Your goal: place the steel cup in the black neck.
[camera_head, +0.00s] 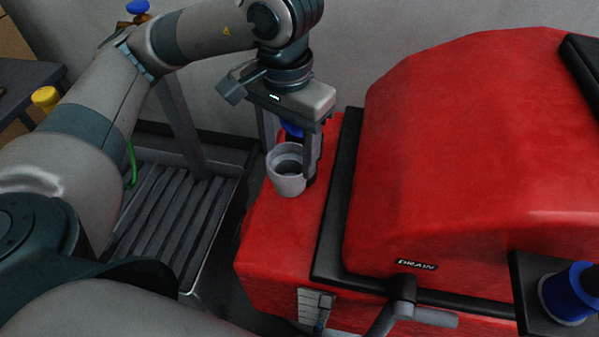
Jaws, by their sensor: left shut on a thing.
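The steel cup (286,184) is a pale grey, open-topped cup with a dark inside. It is upright over the red top left of the black-edged hood. My left gripper (291,152) comes down from above and is shut on the cup, with one finger at each side. Whether the cup's bottom touches anything is unclear. A dark part shows beside the right finger; I cannot tell if it is the black neck or part of the finger. My right gripper is out of view.
The red machine's hood (470,150) fills the right side. A blue cap (572,292) sits on a black panel at lower right, and a grey lever (400,306) is at the front edge. A slatted grey tray (165,215) lies at left.

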